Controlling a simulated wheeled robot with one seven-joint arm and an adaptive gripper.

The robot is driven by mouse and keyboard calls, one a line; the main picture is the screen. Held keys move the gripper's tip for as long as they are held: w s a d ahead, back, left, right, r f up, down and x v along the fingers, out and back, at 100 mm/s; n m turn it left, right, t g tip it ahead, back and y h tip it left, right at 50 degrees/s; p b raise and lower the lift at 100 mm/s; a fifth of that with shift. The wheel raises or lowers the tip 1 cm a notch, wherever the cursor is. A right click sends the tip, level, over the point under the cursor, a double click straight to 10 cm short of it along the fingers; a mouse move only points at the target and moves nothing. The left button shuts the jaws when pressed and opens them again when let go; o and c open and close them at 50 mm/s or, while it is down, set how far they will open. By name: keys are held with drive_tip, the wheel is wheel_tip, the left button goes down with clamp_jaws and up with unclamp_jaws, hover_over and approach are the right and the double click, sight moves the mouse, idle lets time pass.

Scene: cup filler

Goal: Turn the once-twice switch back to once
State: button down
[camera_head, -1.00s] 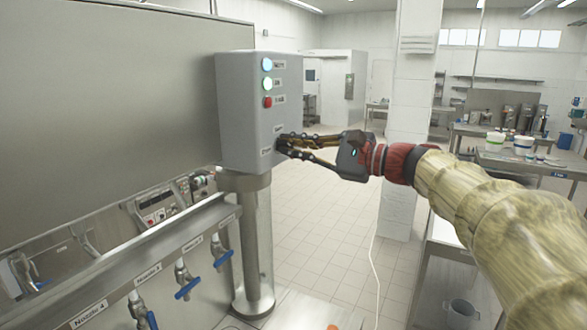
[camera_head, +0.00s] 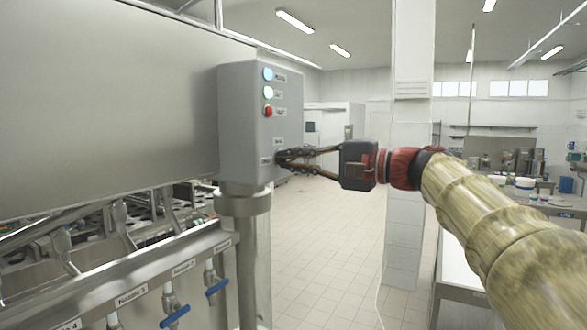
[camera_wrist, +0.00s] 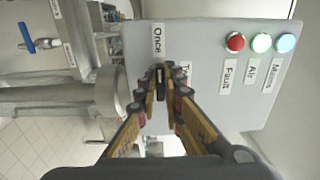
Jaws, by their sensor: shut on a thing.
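The grey control box (camera_head: 238,125) stands on a steel post in the head view. The once-twice switch sits low on its front face; in the wrist view its black knob (camera_wrist: 160,82) shows between my fingertips. A label "Once" (camera_wrist: 157,40) is beside the knob, and a second label (camera_wrist: 185,75) is partly hidden by a finger. My gripper (camera_head: 283,158) reaches the box from the right, its fingers shut on the switch knob; in the wrist view the fingertips (camera_wrist: 162,90) close on either side of it. The knob's exact pointing is hard to tell.
Above the switch are a red Fault light (camera_head: 268,112), a light labelled Air (camera_head: 268,93) and a blue light (camera_head: 268,74). Nozzles with blue-handled valves (camera_head: 175,316) line the machine at lower left. Open tiled floor lies behind; a white pillar (camera_head: 410,120) stands beyond my wrist.

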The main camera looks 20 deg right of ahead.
drive_tip(key=shift+f, duration=0.1)
idle(0.3)
drive_tip(key=c, duration=1.9)
unclamp_jaws()
drive_tip(key=v, duration=1.2)
